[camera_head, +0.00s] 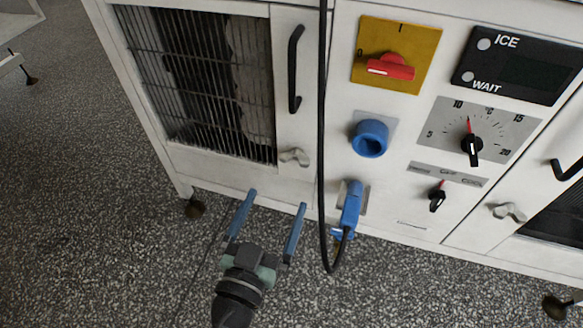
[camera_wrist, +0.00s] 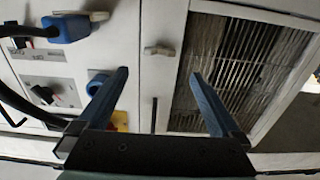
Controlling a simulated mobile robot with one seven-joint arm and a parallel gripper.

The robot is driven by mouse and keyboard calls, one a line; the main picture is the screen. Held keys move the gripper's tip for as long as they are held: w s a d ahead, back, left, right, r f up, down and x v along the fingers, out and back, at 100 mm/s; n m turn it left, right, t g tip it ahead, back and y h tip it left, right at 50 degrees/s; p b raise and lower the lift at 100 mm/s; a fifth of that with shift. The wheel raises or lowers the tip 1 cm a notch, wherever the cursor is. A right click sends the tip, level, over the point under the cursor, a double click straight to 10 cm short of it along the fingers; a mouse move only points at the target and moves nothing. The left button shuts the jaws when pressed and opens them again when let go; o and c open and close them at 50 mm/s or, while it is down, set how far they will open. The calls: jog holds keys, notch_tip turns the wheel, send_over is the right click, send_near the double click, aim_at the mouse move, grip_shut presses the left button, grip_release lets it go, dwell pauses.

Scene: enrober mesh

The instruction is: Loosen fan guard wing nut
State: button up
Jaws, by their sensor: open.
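The fan guard (camera_head: 200,85) is a dark barred grille at the left of the white cabinet. A pale grey wing nut (camera_head: 295,157) sits on the panel right of the grille's lower corner, below a black handle. My gripper (camera_head: 276,199) is open and empty, its two blue fingers pointing at the cabinet from below the nut. In the wrist view the wing nut (camera_wrist: 159,50) shows beyond and between the fingertips (camera_wrist: 159,73), apart from both. The guard (camera_wrist: 245,75) is on the right there. A second wing nut (camera_head: 509,212) sits by the right-hand grille.
A black cable (camera_head: 321,130) hangs just right of the nut and loops to a blue plug (camera_head: 349,208). A blue socket (camera_head: 370,138), a red switch (camera_head: 391,67) and a dial (camera_head: 472,145) are further right. The black handle (camera_head: 295,70) stands out above the nut. The speckled floor is clear.

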aim_at(293, 163)
jog(key=b+x, duration=0.1)
jog(key=x, duration=0.9)
jog(key=shift+w, duration=0.1)
jog(key=c, duration=1.2)
